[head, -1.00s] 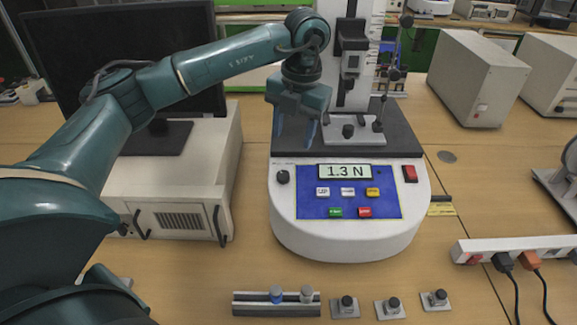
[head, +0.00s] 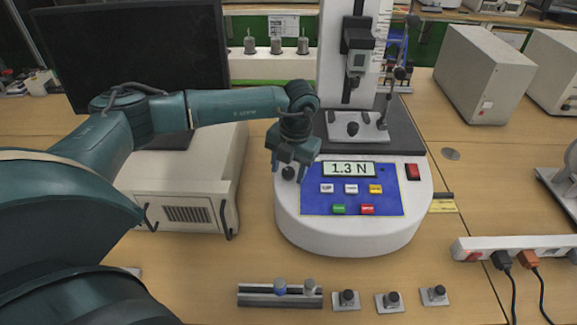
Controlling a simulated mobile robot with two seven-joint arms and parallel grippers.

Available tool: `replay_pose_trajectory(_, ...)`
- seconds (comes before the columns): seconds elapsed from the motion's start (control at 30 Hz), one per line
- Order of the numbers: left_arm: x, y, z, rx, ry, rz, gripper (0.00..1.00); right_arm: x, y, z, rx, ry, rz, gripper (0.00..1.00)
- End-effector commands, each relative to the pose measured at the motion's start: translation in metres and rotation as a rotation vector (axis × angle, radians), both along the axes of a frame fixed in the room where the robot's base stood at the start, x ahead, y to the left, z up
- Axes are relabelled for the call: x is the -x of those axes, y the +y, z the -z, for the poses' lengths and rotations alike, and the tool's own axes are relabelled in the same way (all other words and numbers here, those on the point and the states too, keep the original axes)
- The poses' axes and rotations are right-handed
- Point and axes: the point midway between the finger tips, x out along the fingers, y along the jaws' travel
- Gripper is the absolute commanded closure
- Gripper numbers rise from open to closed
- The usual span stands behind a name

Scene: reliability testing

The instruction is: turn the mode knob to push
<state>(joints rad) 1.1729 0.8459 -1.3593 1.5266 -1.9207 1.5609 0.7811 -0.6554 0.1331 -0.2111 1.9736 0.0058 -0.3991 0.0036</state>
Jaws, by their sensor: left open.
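The force tester (head: 350,238) is a white rounded unit with a blue panel, and its display (head: 349,169) reads 1.3 N. The black mode knob (head: 288,174) is at the left of the panel, partly covered by my gripper. My left gripper (head: 289,167) points down over the knob, open, with one finger on each side of it in the picture. I cannot tell whether the fingers touch the knob or are still above it. The knob's pointer and markings are too small or hidden to read. My right gripper is out of view.
The tester's column (head: 345,80) stands behind the panel. A red switch (head: 413,172) is at the panel's right. A beige cabinet (head: 185,190) with a monitor stands left. A rail (head: 280,300) and several small clamps lie in front. A power strip (head: 510,247) is at right.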

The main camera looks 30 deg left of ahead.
Motion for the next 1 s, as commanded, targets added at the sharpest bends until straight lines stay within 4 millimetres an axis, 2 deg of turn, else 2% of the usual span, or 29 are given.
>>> replay_pose_trajectory(0.2, 0.0001, -0.0001, 0.0006, 0.0, 0.0, 0.0, 0.5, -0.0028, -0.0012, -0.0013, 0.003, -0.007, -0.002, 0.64)
replay_pose_trajectory(0.73, 0.0, -0.0002, 0.0001, 0.0, 0.0, 0.0, 0.93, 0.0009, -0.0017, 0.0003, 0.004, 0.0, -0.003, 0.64)
replay_pose_trajectory(1.0, -0.0001, -0.0004, 0.0006, -0.006, 0.004, 0.022, 0.94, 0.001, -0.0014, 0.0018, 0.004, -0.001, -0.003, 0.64)
